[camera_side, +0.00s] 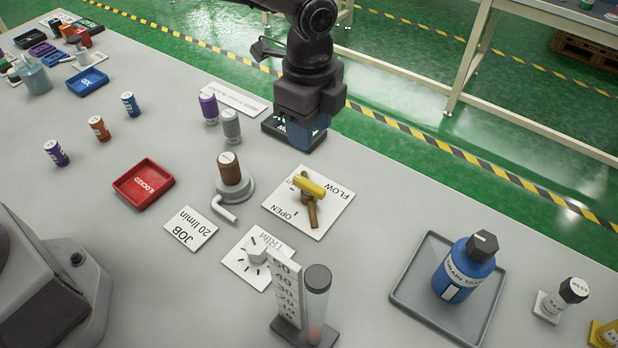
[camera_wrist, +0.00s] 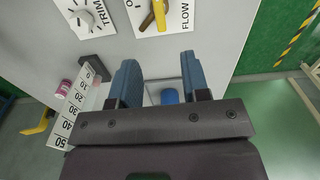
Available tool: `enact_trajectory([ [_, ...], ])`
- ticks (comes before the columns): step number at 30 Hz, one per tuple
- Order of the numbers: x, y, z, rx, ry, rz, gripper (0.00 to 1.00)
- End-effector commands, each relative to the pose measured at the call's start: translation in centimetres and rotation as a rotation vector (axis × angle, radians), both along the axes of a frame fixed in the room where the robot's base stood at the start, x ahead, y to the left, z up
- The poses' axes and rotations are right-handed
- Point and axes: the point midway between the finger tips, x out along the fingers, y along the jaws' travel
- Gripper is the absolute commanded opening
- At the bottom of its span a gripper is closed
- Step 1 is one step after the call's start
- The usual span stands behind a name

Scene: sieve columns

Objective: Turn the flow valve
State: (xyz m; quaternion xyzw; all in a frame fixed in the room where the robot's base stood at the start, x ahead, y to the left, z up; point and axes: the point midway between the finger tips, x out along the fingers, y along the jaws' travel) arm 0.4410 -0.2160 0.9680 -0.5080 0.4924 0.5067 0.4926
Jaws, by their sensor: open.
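The flow valve, a brass body (camera_side: 311,212) with a yellow lever (camera_side: 309,186), stands on a white plate (camera_side: 328,222) marked FLOW and OPEN. The lever lies crosswise over the brass body. The lever also shows at the top of the wrist view (camera_wrist: 159,14). My gripper (camera_side: 306,138) hangs behind the valve, apart from it, near the table's far edge. In the wrist view its two blue fingers (camera_wrist: 160,78) are spread with nothing held between them. A flow tube (camera_side: 315,305) beside a numbered scale (camera_side: 287,290) has a reddish float low inside.
A TRIM knob (camera_side: 258,250), a JOB card (camera_side: 190,228) reading 20 l/min, and a brown-topped column (camera_side: 230,172) with a bent outlet are near the valve. A blue bottle (camera_side: 463,270) stands in a grey tray (camera_side: 398,298).

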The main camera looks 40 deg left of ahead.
Motion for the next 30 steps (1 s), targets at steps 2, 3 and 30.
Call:
enact_trajectory([
  [2, -0.1, 0.1, -0.3, 0.002, 0.002, -0.027, 0.43],
  [3, -0.1, 0.1, -0.5, 0.002, 0.003, -0.033, 0.43],
  [30, 0.0, 0.1, -13.0, 0.001, 0.001, -0.03, 0.43],
])
